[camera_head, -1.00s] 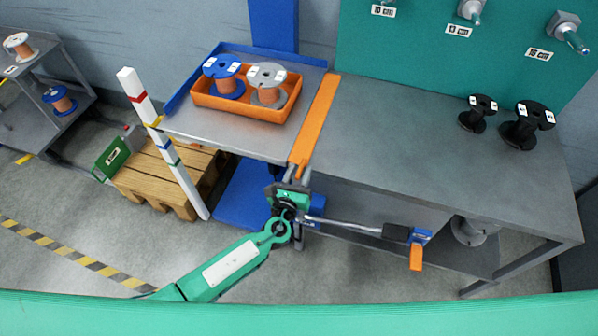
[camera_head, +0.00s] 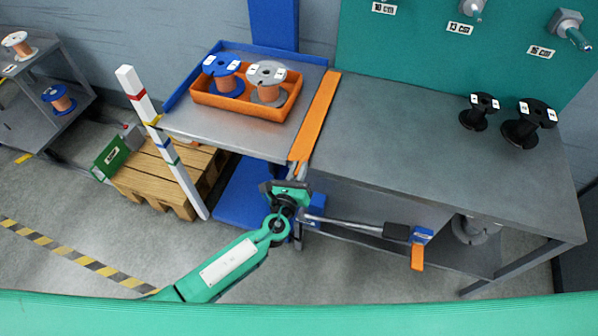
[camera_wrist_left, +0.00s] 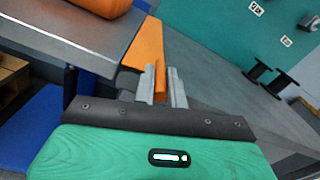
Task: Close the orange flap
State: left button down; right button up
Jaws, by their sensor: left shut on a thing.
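The orange flap (camera_head: 317,117) is a long narrow strip between the metal lift table (camera_head: 225,133) on the left and the grey workbench (camera_head: 430,140) on the right. In the head view my left gripper (camera_head: 298,173) is at the flap's near end. In the left wrist view the flap (camera_wrist_left: 146,42) runs away from me. There the fingers of my left gripper (camera_wrist_left: 163,86) are on either side of its narrow orange near end, shut on it. The flap's exact tilt is hard to tell. My right gripper is not in view.
An orange bin (camera_head: 240,106) with a blue spool (camera_head: 224,76) and a grey spool (camera_head: 267,83) stands on the lift table. Two black spools (camera_head: 528,124) stand on the workbench's far right. A striped white post (camera_head: 160,140) rises left of the lift table. A lever (camera_head: 365,228) sticks out below.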

pick_arm(q)
jog(key=a+r+n+b, duration=0.1)
jog(key=a+n, duration=0.1)
jog(key=n, duration=0.3)
jog(key=w+a+r+n+b, duration=0.1)
jog(key=n, duration=0.5)
jog(key=a+r+n+b, duration=0.1)
jog(key=a+n+b, duration=0.1)
jog(key=n, duration=0.3)
jog(key=shift+w+a+r+n, duration=0.25)
jog(key=shift+w+a+n, duration=0.05)
jog(key=shift+w+n, duration=0.1)
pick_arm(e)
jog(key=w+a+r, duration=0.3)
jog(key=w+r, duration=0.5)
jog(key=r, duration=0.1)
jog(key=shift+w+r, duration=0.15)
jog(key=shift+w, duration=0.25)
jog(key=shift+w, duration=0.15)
pick_arm(q)
jog(key=c, duration=1.5)
grip_release()
jog(key=shift+a, duration=0.1)
jog(key=shift+o, duration=0.2)
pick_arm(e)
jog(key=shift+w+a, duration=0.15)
